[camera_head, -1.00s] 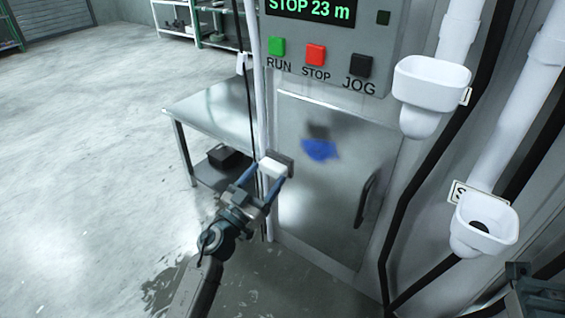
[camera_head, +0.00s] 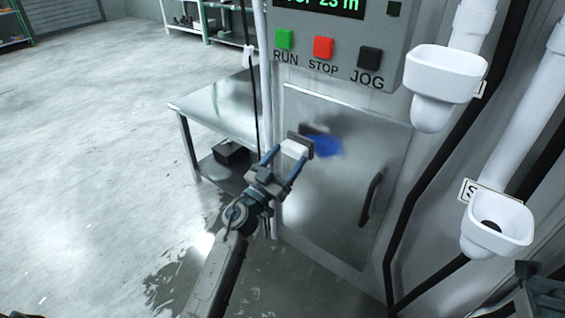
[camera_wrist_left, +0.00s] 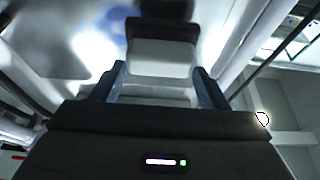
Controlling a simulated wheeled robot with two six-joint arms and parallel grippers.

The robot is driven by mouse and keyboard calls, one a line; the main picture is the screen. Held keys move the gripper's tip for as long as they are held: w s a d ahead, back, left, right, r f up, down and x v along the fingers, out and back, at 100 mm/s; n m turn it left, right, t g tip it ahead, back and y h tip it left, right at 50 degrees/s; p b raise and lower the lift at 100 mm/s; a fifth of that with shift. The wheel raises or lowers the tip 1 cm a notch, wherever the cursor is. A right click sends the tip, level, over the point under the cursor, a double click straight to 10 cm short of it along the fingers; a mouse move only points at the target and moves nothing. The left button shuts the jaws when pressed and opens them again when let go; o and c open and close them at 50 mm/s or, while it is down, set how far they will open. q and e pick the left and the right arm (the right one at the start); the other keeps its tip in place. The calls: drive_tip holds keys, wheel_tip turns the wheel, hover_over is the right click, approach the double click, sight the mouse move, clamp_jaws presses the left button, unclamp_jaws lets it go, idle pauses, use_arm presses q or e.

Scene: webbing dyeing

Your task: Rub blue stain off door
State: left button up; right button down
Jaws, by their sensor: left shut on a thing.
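The metal door (camera_head: 335,195) is below the control panel, with a dark handle (camera_head: 371,198) on its right. The blue stain (camera_head: 328,146) is on the door's upper left part; it shows blurred in the wrist view (camera_wrist_left: 112,20). My left gripper (camera_head: 286,165) is shut on a white block with a dark grey pad (camera_head: 299,148). The pad is at the left edge of the stain and covers part of that area. I cannot tell whether it touches the door. In the wrist view the block (camera_wrist_left: 160,57) sits between the blue fingers.
The panel has green (camera_head: 284,39), red (camera_head: 323,47) and black (camera_head: 369,58) buttons above the door. White cups (camera_head: 445,75) on pipes and black hoses stand to the right. A metal table (camera_head: 215,105) is at the left. The floor is wet below.

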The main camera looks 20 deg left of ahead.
use_arm(q)
drive_tip(key=shift+w+d, duration=0.35)
drive_tip(key=shift+w, duration=0.55)
idle(0.6)
drive_tip(key=shift+d+r+p, duration=0.1)
drive_tip(key=shift+p, duration=0.2)
